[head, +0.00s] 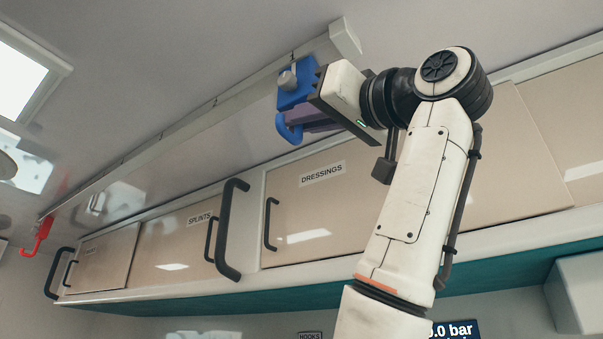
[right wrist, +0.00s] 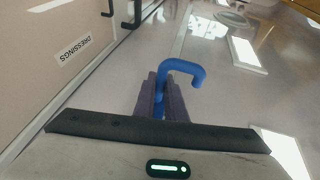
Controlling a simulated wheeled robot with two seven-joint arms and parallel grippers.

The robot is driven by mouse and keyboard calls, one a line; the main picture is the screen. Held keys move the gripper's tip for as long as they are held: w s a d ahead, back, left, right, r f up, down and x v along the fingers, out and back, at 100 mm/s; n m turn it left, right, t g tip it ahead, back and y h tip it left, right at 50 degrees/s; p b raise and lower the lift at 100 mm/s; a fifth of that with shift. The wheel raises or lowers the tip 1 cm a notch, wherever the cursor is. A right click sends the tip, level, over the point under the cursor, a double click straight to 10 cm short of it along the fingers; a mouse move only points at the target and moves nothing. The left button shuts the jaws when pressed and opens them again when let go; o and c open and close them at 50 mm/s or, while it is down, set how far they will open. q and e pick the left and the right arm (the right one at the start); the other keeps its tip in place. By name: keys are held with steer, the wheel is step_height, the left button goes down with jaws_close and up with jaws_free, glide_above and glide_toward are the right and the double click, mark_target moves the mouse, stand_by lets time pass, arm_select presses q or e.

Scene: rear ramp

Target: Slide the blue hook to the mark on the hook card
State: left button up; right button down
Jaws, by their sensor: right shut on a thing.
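The blue hook (head: 291,127) hangs from the ceiling rail (head: 205,112) near the rail's right end, with a grey knob on its blue body. My right gripper (head: 312,118) is shut on the blue hook, its purple-grey fingers against the hook below the rail. In the right wrist view the hook's curved blue end (right wrist: 183,67) sticks out beyond the fingers of the right gripper (right wrist: 161,98). My left gripper is not in view.
A red hook (head: 40,236) hangs at the rail's far left end. Cupboards labelled SPLINTS (head: 170,245) and DRESSINGS (head: 345,215) line the wall under the rail. Black handles (head: 230,230) stick out from them. The rail between the two hooks looks clear.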

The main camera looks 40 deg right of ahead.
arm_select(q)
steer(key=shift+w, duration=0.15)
arm_select(e)
steer(key=shift+s, duration=0.1)
steer(key=c, duration=2.1)
jaws_free()
steer(key=o, duration=0.3)
steer(key=shift+s, duration=0.25)
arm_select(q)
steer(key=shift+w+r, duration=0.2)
arm_select(e)
steer(key=shift+w, duration=0.1)
